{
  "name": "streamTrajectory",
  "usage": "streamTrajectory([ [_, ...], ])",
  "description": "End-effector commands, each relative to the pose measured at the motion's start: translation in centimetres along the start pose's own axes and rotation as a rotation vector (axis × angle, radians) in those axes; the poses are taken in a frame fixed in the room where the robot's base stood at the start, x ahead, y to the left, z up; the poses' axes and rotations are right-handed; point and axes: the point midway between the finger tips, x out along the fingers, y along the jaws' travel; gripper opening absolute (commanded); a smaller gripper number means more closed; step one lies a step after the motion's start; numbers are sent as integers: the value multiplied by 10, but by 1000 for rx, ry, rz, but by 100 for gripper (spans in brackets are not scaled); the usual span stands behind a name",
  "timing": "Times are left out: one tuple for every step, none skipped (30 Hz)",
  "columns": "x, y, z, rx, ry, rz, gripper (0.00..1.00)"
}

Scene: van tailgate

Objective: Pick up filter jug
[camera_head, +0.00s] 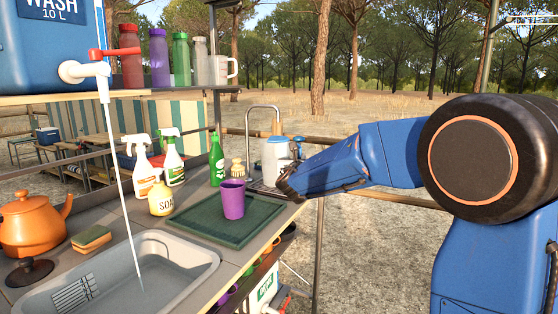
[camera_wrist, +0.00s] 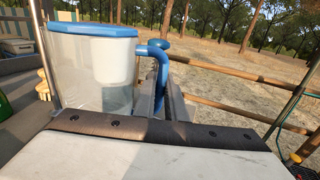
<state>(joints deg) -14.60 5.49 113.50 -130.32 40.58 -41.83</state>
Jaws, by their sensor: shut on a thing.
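The filter jug (camera_head: 274,160) is a clear, whitish jug with a blue lid and a blue handle. It stands upright at the far right end of the counter, beside a metal tap. In the wrist view the jug (camera_wrist: 95,70) fills the upper left, with a white filter insert inside and its blue handle (camera_wrist: 158,75) on the right side. My gripper (camera_head: 288,182) reaches in from the right and is shut on the handle. In the wrist view the jaws (camera_wrist: 163,115) are at the handle's lower part. Whether the jug's base touches the counter is hidden.
A purple cup (camera_head: 233,199) stands on a green drying mat (camera_head: 210,222) near the jug. A green bottle (camera_head: 216,160), soap bottle (camera_head: 161,198) and spray bottles (camera_head: 173,157) stand further left. The metal tap (camera_head: 250,121) rises behind. Open ground lies to the right.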

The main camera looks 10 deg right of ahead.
Motion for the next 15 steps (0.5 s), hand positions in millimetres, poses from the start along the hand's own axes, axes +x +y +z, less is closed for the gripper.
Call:
streamTrajectory([
  [0,0,-1,-2,1,0,0],
  [0,0,-1,-2,1,0,0],
  [0,0,1,0,-1,-1,0],
  [0,0,1,0,-1,-1,0],
  [0,0,1,0,-1,-1,0],
  [0,0,0,0,-1,0,0],
  [0,0,0,0,-1,0,0],
  [0,0,0,-1,-1,0,0],
  [0,0,0,-1,-1,0,0],
  [0,0,0,0,-1,0,0],
  [0,0,1,-1,-1,-1,0],
  [0,0,1,-1,-1,0,0],
  [0,0,1,-1,-1,-1,0],
  [0,0,2,-1,-1,-1,0],
  [0,0,2,-1,-1,-1,0],
])
